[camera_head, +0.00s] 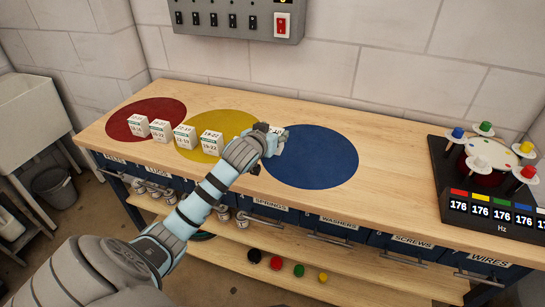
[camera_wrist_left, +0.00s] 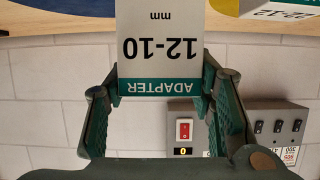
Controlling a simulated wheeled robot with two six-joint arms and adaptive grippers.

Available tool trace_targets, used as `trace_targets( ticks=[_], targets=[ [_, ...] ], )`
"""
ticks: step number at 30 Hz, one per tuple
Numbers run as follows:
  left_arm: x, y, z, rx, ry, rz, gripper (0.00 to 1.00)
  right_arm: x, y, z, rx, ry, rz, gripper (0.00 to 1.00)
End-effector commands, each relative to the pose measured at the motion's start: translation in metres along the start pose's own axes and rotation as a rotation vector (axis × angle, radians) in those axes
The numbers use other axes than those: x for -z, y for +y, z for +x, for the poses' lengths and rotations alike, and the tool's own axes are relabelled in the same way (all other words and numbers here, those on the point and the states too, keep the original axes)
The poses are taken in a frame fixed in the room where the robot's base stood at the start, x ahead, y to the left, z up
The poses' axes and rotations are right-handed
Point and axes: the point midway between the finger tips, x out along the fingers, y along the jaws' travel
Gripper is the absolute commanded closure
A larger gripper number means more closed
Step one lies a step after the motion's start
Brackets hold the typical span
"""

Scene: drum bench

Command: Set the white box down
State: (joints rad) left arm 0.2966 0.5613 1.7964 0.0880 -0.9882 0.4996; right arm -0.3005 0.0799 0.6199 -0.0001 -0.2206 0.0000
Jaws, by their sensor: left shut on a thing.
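My left gripper (camera_head: 268,142) is shut on a white box (camera_head: 280,134). In the wrist view the gripper (camera_wrist_left: 160,82) has a finger on each side of the box, whose label (camera_wrist_left: 160,48) reads "ADAPTER 12-10 mm" upside down. In the head view the gripper hides most of this box. It is at the left edge of the blue disc (camera_head: 315,160), right of the yellow disc (camera_head: 235,120). I cannot tell whether it touches the bench top (camera_head: 390,165). My right gripper is not in view.
Several white boxes (camera_head: 185,136) stand in a row across the red disc (camera_head: 165,108) and the yellow disc. A dark device with coloured knobs (camera_head: 485,185) stands at the right. The blue disc and the wood right of it are clear. A switch panel (camera_head: 235,17) hangs on the wall.

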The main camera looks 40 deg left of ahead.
Motion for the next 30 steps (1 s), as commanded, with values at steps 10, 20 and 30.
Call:
trace_targets(
  ticks=[10, 20, 30],
  targets=[
    [-0.058, 0.000, 0.024, -0.002, 0.000, 0.000, 0.81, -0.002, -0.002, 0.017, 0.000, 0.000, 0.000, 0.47],
    [-0.061, 0.000, 0.025, -0.002, 0.002, 0.001, 0.81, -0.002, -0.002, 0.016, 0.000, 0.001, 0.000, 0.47],
    [-0.061, 0.000, 0.025, -0.002, 0.002, 0.001, 0.31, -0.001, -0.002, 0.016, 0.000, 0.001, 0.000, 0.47]
  ],
)
